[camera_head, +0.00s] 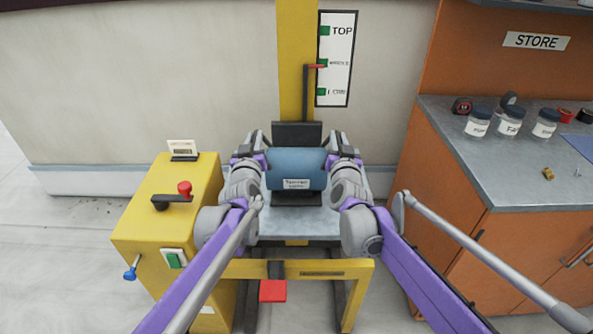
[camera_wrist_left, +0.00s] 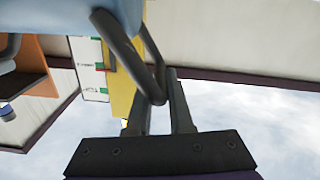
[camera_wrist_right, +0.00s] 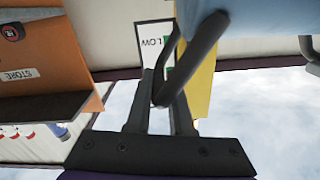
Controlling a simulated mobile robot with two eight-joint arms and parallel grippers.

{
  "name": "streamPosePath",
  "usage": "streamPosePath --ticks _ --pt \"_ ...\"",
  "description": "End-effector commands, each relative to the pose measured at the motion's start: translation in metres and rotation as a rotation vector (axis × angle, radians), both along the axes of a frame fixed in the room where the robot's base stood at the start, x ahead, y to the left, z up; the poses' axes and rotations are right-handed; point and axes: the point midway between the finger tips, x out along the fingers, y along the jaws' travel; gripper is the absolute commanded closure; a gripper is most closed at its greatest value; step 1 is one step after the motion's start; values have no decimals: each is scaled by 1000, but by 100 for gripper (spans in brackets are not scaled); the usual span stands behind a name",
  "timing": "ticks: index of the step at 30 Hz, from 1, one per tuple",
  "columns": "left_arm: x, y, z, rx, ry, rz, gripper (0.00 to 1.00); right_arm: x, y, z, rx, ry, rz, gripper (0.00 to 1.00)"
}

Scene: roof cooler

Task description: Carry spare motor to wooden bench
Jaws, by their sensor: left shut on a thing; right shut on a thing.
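The spare motor (camera_head: 296,167) is a blue cylinder with a white label. It sits at or just above a grey platform (camera_head: 290,226) on a yellow lift frame, between my two grippers; I cannot tell whether it touches the platform. My left gripper (camera_head: 251,140) is shut on the motor's left dark handle, which shows between the fingers in the left wrist view (camera_wrist_left: 125,50). My right gripper (camera_head: 341,140) is shut on the right handle, seen in the right wrist view (camera_wrist_right: 190,60). No wooden bench is clearly visible.
A yellow control cabinet (camera_head: 150,215) with a red knob stands at the left. An orange store cabinet (camera_head: 462,180) with a grey top holding jars and tape is at the right. A yellow mast (camera_head: 296,60) with a level sign (camera_head: 336,85) rises behind. A red pedal (camera_head: 272,290) is low in front.

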Motion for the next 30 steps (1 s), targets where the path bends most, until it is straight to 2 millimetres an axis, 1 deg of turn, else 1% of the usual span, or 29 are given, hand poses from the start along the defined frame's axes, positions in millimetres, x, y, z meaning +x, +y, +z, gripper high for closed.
streamPosePath --ticks 5,14,20,30 --pt "0 -1 0 1 0 -2 100 0 1 0 -1 1 2 100" --pt "-1 -1 7 1 -4 0 100 -1 1 7 -2 -3 0 100" --pt "-2 -1 22 2 -9 0 100 -2 1 22 -2 -8 0 100" --pt "-5 -1 57 2 -19 0 100 -5 1 57 -2 -18 1 100"
